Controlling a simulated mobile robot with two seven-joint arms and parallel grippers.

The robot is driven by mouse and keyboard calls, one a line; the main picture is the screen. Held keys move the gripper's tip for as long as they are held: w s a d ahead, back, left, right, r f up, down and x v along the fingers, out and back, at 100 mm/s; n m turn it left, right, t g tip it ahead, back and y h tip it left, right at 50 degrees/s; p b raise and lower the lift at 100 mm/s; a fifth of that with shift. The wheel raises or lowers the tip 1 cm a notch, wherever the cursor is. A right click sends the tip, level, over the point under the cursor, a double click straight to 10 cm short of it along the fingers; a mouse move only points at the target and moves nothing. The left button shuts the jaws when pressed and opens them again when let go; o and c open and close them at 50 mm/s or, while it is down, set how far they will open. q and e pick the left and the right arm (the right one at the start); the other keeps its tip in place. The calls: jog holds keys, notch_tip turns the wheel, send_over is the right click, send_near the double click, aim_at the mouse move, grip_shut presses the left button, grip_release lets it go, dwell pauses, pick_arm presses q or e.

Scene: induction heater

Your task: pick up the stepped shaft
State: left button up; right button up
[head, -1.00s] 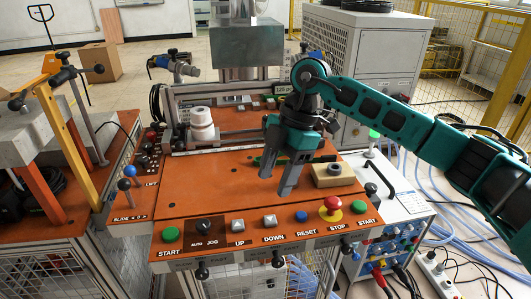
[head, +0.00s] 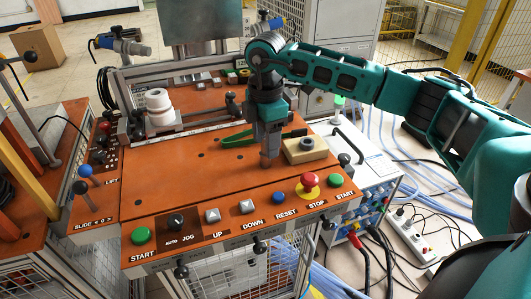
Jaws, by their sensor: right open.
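My right gripper (head: 269,158) points down over the orange tabletop (head: 185,188), just left of a tan block (head: 304,154). Its jaws are open, seen nearly edge-on, and I see nothing between them. A dark ring-shaped part (head: 307,143) sits on the tan block. A white stepped cylinder (head: 158,106) stands upright at the back left of the table, well apart from the gripper. I cannot tell for certain which part is the stepped shaft. The arm and gripper hide some of the table behind them. My left gripper is not in view.
A green part (head: 237,140) lies just left of the right gripper. A front row of buttons includes a red stop button (head: 309,181) standing up. A dark horizontal rod (head: 200,118) crosses the back. The table's left front is clear.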

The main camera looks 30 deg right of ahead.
notch_tip(320, 180, down, 4)
jog(key=shift+w+d+f, duration=0.1)
jog(key=shift+f, duration=0.05)
jog(key=shift+c, duration=0.3)
grip_shut()
